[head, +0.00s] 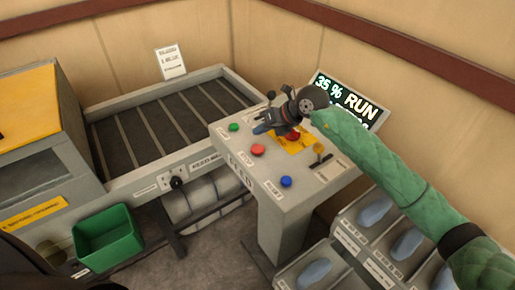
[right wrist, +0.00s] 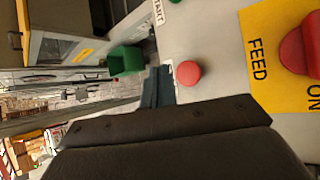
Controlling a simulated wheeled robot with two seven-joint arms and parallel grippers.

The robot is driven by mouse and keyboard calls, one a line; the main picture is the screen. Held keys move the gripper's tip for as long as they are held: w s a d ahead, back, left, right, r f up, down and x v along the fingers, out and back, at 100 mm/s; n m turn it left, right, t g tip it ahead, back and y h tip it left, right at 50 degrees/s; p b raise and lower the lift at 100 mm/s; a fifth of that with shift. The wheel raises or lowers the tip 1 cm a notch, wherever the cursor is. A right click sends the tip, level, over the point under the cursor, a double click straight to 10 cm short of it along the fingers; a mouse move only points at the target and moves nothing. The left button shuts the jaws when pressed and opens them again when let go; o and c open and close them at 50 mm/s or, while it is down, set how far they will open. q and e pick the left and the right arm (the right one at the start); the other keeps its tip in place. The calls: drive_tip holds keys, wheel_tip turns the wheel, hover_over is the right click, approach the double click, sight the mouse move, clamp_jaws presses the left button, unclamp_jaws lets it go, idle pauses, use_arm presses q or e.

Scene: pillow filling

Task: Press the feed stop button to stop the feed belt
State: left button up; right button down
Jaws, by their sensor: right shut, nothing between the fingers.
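The grey control console (head: 275,225) stands in the middle of the head view. A small red button (head: 258,150) sits on its top between a green button (head: 233,127) and a blue button (head: 286,181). A larger red button (head: 293,136) sits on a yellow plate, partly covered by my right gripper (head: 261,130). The right wrist view shows the small red button (right wrist: 187,73) close beside the shut, empty fingertips (right wrist: 158,86), and the yellow plate (right wrist: 262,85) reading "FEED" and "ON". I cannot tell whether the fingers touch the console. My left gripper is out of view.
The display (head: 347,98) reads "35 % RUN". A green bin (head: 107,236) hangs at lower left, and trays with blue-grey pieces (head: 376,211) stand at lower right.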

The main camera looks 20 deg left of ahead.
sight(261, 149)
wheel_tip(261, 149, down, 2)
drive_tip(key=shift+f+b, duration=0.15)
drive_tip(key=shift+b, duration=0.25)
drive_tip(key=shift+f+b, duration=0.4)
drive_tip(key=shift+f, duration=0.1)
drive_tip(key=shift+f+b, duration=0.3)
drive_tip(key=shift+f, duration=0.15)
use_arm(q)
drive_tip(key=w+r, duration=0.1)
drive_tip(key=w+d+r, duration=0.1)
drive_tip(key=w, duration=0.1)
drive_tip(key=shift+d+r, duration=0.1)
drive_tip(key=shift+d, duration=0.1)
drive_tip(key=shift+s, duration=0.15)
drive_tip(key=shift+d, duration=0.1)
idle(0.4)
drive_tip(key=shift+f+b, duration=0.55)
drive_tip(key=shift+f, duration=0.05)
use_arm(e)
drive_tip(key=shift+f, duration=0.4)
